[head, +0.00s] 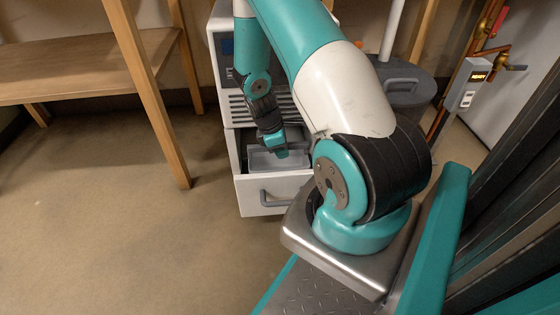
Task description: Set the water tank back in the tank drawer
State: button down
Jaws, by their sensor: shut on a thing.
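The tank drawer (244,200) of the white cabinet is pulled open and has a grey bar handle on its front. The water tank (262,160), a pale grey-blue box, shows inside the drawer opening, below the drawer's front rim. My gripper (277,149) reaches down over the drawer and is shut on the tank. The fingertips and the grip point are small and partly hidden. I cannot tell whether the tank rests on the drawer floor.
The white cabinet (222,68) has a slatted grille above the drawer. A wooden shelf (90,62) stands at left, its post (155,110) near the cabinet. A grey lidded bin (408,84) is at right behind my arm. Open floor lies left of the drawer.

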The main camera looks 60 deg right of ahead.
jog(key=shift+f+b, duration=0.85)
jog(key=shift+f, duration=0.45)
jog(key=shift+f, duration=0.2)
jog(key=c, duration=1.1)
grip_release()
jog(key=shift+r, duration=0.15)
jog(key=p+v, duration=0.8)
jog(key=v, duration=0.3)
jog(key=shift+r, duration=0.25)
jog(key=shift+w+a+r, duration=0.15)
jog(key=shift+r, duration=0.2)
